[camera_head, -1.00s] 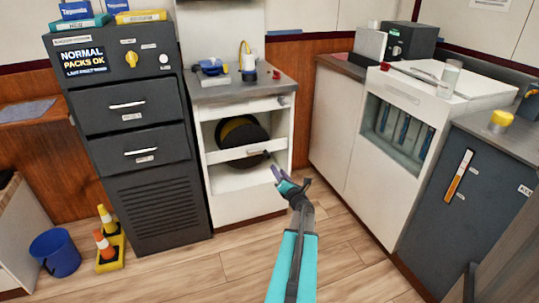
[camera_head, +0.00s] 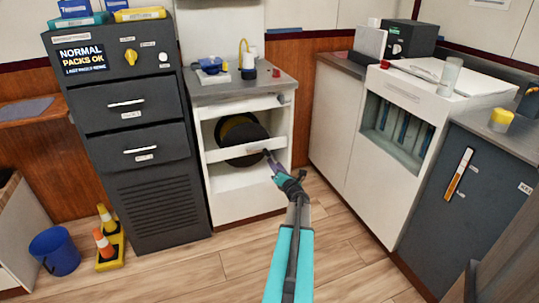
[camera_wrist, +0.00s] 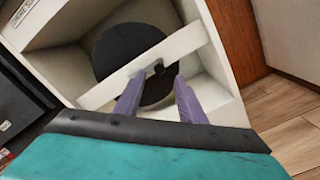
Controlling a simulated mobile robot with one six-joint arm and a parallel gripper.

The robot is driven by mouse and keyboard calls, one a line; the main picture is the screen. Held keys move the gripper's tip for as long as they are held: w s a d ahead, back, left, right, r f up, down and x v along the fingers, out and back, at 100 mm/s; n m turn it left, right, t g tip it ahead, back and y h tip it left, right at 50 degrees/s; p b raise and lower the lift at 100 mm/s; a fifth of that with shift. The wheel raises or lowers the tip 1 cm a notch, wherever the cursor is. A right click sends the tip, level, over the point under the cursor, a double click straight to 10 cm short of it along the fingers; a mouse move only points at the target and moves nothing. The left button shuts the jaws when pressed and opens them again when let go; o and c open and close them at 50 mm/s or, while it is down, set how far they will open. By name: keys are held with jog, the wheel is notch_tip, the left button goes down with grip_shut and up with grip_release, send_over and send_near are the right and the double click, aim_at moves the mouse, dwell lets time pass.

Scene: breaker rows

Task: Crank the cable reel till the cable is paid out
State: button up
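The cable reel (camera_head: 243,137) is a dark round drum in the open white cabinet (camera_head: 250,202), with a white bar (camera_head: 230,154) across its front. It also shows in the wrist view (camera_wrist: 122,50), where a small dark crank knob (camera_wrist: 158,67) stands out at the bar. My gripper (camera_head: 270,160) is at the right part of the bar, in front of the reel. In the wrist view my gripper's two purple fingers (camera_wrist: 160,92) are spread apart, with the knob just beyond and between their tips. I see no contact with the knob.
A grey cabinet with drawers (camera_head: 130,150) stands at the left of the reel cabinet. White cabinets (camera_head: 345,135) stand at the right. Traffic cones (camera_head: 104,243) and a blue bucket (camera_head: 54,251) are on the floor at the left. The floor in front is clear.

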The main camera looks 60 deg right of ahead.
aim_at(269, 155)
jog(key=shift+b+x, duration=0.45)
jog(key=shift+x, duration=4.4)
